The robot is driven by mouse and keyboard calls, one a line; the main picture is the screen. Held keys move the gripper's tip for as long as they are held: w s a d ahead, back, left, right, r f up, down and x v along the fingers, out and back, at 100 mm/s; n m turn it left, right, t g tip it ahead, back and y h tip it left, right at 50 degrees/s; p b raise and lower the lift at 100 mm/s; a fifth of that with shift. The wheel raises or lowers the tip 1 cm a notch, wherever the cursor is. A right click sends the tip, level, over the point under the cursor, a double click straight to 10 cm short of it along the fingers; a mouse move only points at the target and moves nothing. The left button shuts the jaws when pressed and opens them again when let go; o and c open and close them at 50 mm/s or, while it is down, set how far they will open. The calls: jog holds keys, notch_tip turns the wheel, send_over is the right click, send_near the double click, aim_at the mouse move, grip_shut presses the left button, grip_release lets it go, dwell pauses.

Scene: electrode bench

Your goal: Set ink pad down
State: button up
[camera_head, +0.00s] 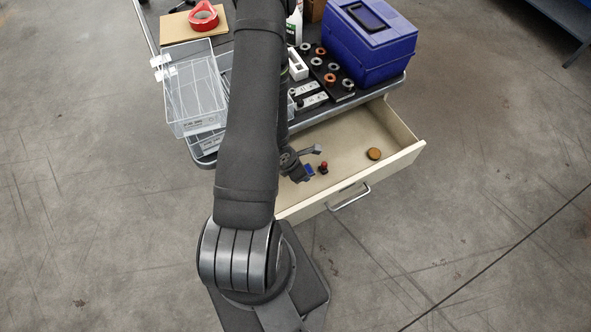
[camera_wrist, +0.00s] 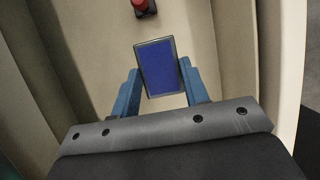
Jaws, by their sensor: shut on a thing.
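The ink pad (camera_wrist: 159,68) is a blue rectangle with a dark rim. In the wrist view my gripper (camera_wrist: 158,82) is shut on it, with one blue finger on each side. In the head view the ink pad (camera_head: 309,171) shows as a small blue patch at my gripper (camera_head: 307,168), inside the open drawer (camera_head: 345,148). I cannot tell whether the pad touches the drawer floor or is just above it. My arm hides part of the drawer's left side.
A red-topped stamp (camera_head: 323,167) stands close beside the pad, and it also shows in the wrist view (camera_wrist: 143,6). A round orange-brown item (camera_head: 374,153) lies farther right in the drawer. Drawer floor between them is clear. A blue box (camera_head: 368,45) and clear trays (camera_head: 190,92) are on the bench.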

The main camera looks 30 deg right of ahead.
notch_tip(320, 180, down, 6)
jog(key=w, duration=0.3)
jog(key=shift+w, duration=0.25)
jog(key=shift+w+f, duration=0.1)
jog(key=shift+w, duration=0.25)
jog(key=shift+s+f, duration=0.1)
jog(key=shift+f, duration=0.4)
jog(key=shift+f, duration=0.15)
jog(key=o, duration=1)
